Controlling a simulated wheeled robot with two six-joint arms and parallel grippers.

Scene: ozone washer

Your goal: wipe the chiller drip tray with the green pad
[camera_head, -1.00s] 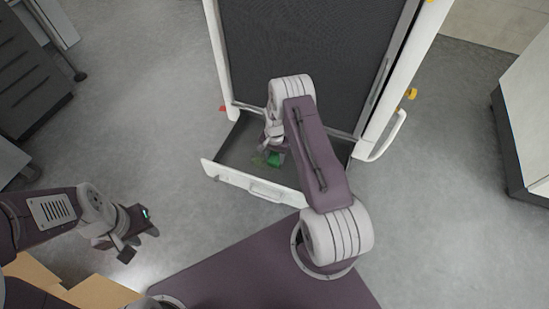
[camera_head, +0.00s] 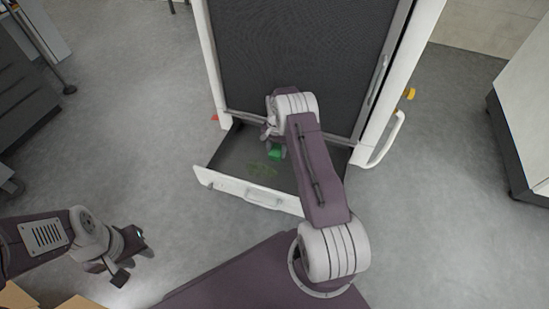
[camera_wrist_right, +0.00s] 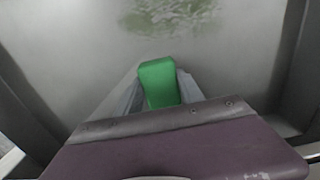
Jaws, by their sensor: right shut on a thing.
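The chiller drip tray (camera_head: 215,176) is pulled out like a drawer at the foot of the chiller (camera_head: 300,60), with a white front. A greenish, patchy stain (camera_head: 262,168) lies on its floor; it also shows in the right wrist view (camera_wrist_right: 172,16). My right gripper (camera_wrist_right: 160,90) is shut on the green pad (camera_wrist_right: 158,80), over the tray floor. The pad also shows in the head view (camera_head: 276,153), right of and behind the stain. I cannot tell whether the pad touches the floor. My left gripper (camera_head: 130,262) hangs left of the tray, away from it; its fingers are unclear.
The tray's white front has a handle (camera_head: 263,199). The chiller's right side has a white handle (camera_head: 388,140). Dark cabinets (camera_head: 22,85) stand at the far left and a white unit (camera_head: 525,120) at the far right. The grey floor between is clear.

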